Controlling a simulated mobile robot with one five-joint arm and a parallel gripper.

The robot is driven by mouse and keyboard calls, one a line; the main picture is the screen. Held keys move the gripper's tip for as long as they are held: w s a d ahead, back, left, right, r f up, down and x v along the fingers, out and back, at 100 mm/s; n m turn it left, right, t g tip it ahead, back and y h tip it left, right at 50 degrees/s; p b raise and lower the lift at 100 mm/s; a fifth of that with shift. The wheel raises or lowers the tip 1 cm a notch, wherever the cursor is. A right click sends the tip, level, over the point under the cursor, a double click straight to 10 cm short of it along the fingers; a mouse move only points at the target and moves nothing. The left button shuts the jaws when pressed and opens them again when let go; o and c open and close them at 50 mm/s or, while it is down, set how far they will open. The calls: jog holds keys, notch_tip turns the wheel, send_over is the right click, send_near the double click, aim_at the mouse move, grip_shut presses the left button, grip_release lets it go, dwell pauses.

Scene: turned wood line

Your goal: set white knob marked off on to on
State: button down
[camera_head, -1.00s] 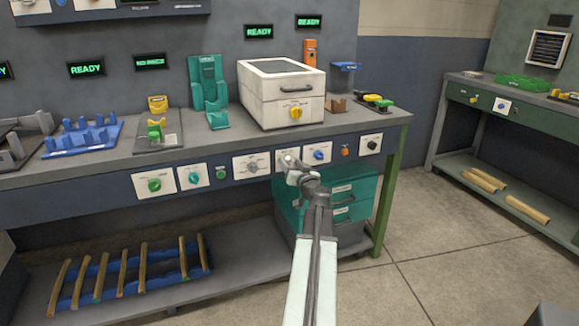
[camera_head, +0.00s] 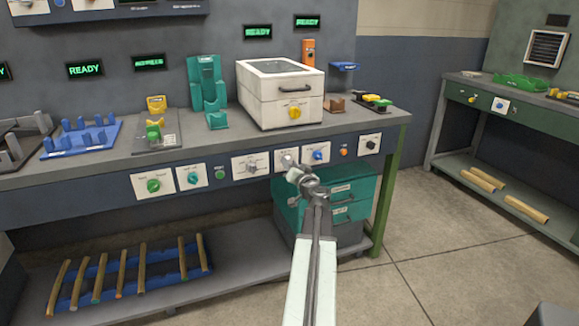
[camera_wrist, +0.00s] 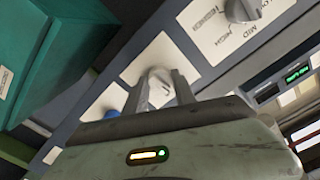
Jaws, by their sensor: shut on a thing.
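The white knob (camera_wrist: 158,90) sits on a white plate (camera_wrist: 158,54) on the bench's front panel. In the wrist view it is between the two fingers of my gripper (camera_wrist: 163,88), which is shut on it. Its off and on marks cannot be read here. In the head view my gripper (camera_head: 291,165) reaches the panel at the same plate (camera_head: 280,157), and the fingers hide most of the knob.
A grey knob (camera_head: 252,168) with a wider plate is just left, and a blue knob (camera_head: 318,154) is just right. Teal drawers (camera_head: 345,200) stand below the panel, near my arm. A white box (camera_head: 265,105) stands on the bench above.

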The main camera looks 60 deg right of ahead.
jog(key=m, duration=0.6)
jog(key=shift+w, duration=0.1)
dwell(0.5)
jog(key=c, duration=1)
grip_release()
jog(key=v, duration=0.7)
jog(key=shift+s+a, duration=0.25)
jog(key=shift+a, duration=0.05)
